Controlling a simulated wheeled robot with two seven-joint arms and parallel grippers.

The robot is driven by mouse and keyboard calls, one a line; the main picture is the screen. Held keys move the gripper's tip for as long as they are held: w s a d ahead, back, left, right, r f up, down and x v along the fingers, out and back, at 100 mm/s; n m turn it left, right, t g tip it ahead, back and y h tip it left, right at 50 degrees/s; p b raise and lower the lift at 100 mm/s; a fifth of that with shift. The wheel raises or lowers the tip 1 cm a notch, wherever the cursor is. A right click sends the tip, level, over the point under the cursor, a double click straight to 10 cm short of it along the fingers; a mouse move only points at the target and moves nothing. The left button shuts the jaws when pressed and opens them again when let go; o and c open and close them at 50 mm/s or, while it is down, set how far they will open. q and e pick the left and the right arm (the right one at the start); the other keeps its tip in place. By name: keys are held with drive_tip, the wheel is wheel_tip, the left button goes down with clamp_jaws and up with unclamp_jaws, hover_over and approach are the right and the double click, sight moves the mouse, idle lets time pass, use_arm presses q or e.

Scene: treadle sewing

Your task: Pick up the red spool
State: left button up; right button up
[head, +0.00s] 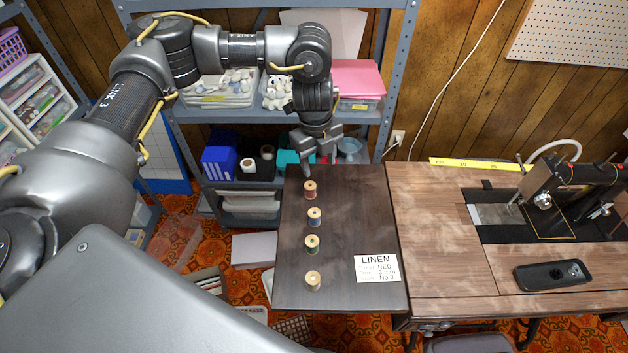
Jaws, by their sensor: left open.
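My left gripper (319,158) is open and empty. My right gripper is not in view.
A printed card (377,269) headed LINEN lies right of the spools. A sewing machine (560,195) and black phone (552,275) are on the table at right. A metal shelf (395,80) with bins stands behind my arm. The leaf's middle is clear right of the row.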

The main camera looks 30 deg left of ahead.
use_arm(q)
drive_tip(key=shift+s+a+r+y, duration=0.15)
drive_tip(key=shift+a+y, duration=0.25)
drive_tip(key=shift+a, duration=0.4)
hover_over(310, 187)
drive_tip(key=f, duration=0.5)
drive_tip(key=shift+s+f, duration=0.1)
drive_tip(key=shift+s, duration=0.1)
drive_tip(key=shift+f, duration=0.3)
drive_tip(key=shift+d+f, duration=0.1)
drive_tip(key=shift+f, duration=0.3)
wheel_tip(310, 187, down, 4)
drive_tip(key=shift+r, duration=0.25)
drive_tip(key=shift+f, duration=0.4)
drive_tip(key=c, duration=0.9)
drive_tip(key=shift+c, duration=0.6)
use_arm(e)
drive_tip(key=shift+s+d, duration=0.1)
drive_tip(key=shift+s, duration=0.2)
